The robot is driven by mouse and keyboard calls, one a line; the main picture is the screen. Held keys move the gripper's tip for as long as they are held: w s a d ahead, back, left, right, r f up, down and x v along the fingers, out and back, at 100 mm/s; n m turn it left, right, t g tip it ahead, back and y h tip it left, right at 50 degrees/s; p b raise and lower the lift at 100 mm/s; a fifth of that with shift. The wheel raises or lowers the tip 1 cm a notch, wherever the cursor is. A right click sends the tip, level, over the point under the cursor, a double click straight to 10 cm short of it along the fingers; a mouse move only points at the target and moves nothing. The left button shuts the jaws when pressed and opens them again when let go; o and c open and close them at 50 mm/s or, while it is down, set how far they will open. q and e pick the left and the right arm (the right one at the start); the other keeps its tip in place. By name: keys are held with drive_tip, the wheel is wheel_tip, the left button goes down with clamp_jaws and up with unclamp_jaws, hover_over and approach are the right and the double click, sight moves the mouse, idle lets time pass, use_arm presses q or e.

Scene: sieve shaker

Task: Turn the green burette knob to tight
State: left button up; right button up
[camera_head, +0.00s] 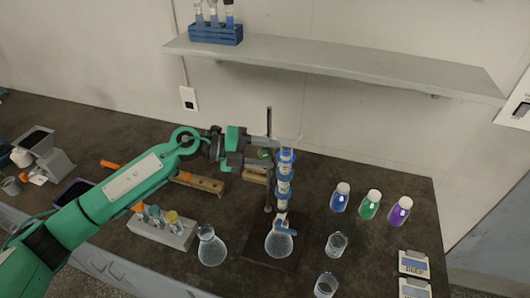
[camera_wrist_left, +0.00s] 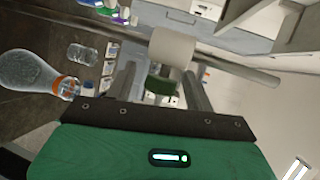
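The green knob (camera_head: 265,154) is on the stand near the top of the blue and clear burette column (camera_head: 284,186). My left gripper (camera_head: 256,157) reaches in from the left at the knob's height. In the left wrist view the green knob (camera_wrist_left: 158,86) lies between the two grey fingers of the left gripper (camera_wrist_left: 160,84). Gaps show on both sides of it, so the gripper looks open around the knob. A pale cylinder (camera_wrist_left: 172,47) sits just beyond the knob and hides part of the view. My right gripper is not in view.
A metal rod (camera_head: 269,115) rises beside the column. A flask (camera_head: 279,243) stands below it, and another flask (camera_head: 212,250) stands to the left. Blue, green (camera_head: 370,206) and purple bottles and two beakers are at right. A shelf (camera_head: 340,62) runs above.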

use_arm(q)
drive_tip(key=shift+a, duration=0.1)
drive_tip(key=shift+a, duration=0.3)
drive_tip(key=b+v, duration=0.5)
drive_tip(key=v, duration=0.8)
drive_tip(key=shift+r, duration=0.1)
